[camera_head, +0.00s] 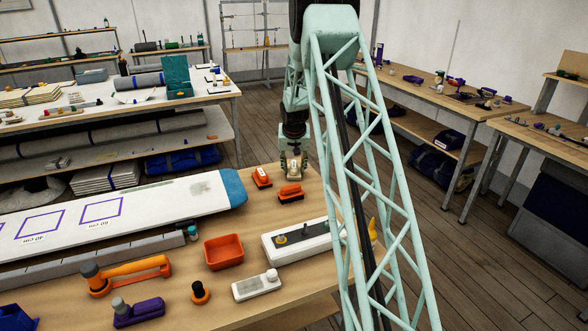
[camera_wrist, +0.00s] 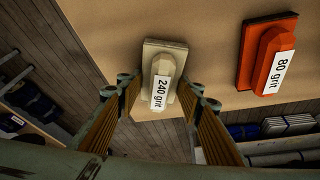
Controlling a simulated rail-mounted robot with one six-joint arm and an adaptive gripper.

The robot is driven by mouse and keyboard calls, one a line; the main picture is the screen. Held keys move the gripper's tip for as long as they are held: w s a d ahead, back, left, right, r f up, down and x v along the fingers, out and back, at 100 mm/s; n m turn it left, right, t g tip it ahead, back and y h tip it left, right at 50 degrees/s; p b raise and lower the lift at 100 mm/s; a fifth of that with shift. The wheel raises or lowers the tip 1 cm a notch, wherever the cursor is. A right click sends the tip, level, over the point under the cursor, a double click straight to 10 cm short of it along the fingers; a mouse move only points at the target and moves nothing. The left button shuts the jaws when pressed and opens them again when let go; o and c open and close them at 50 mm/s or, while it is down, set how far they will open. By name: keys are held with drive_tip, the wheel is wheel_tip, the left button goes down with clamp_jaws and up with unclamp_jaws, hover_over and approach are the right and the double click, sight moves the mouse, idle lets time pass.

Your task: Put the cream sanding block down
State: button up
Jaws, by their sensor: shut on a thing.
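The cream sanding block (camera_wrist: 163,66), labelled "240 grit", lies between the two fingers of my gripper (camera_wrist: 165,100) in the wrist view. My gripper is shut on it. In the head view my gripper (camera_head: 291,160) points down at the back edge of the near workbench (camera_head: 330,200), with the cream block (camera_head: 291,174) at its tips. I cannot tell whether the block touches the bench top or hangs just above it.
An orange sanding block (camera_head: 262,178) and another (camera_head: 290,193) stand close by; one labelled "80 grit" (camera_wrist: 270,55) shows in the wrist view. A long white panel (camera_head: 120,215) lies left. An orange tray (camera_head: 223,251) and a white box (camera_head: 300,240) stand nearer.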

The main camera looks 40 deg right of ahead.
drive_tip(key=shift+f, duration=0.1)
drive_tip(key=o, duration=0.9)
drive_tip(key=p+v, duration=0.1)
drive_tip(key=v, duration=0.9)
drive_tip(key=shift+v, duration=1.1)
